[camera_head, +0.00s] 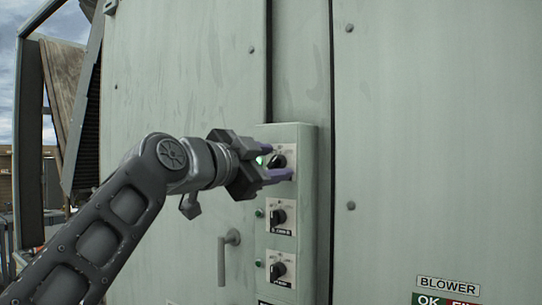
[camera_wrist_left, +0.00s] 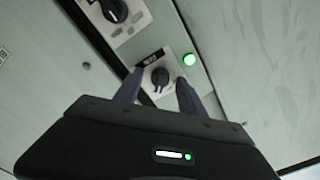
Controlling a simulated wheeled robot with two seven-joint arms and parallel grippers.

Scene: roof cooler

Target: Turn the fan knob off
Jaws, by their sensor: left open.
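A pale green control box (camera_head: 309,200) on the cabinet carries several black rotary knobs on white plates. My left gripper (camera_head: 284,162) is open at the top knob (camera_head: 278,161), with its purple-grey fingers above and below it. The green lamp (camera_head: 259,160) beside this knob is lit. In the left wrist view the fingers (camera_wrist_left: 158,84) stand on either side of the knob (camera_wrist_left: 160,77), and the lit lamp (camera_wrist_left: 190,59) is close by. I cannot tell whether the fingers touch the knob. The plate labels are too small to read surely. My right gripper is out of view.
Below are a middle knob (camera_head: 278,216) and a lower knob (camera_head: 277,270), with dim lamps beside them. A lever handle (camera_head: 223,255) projects from the cabinet door left of the box. A blower sign (camera_head: 448,285) is at lower right; the panel above it is clear.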

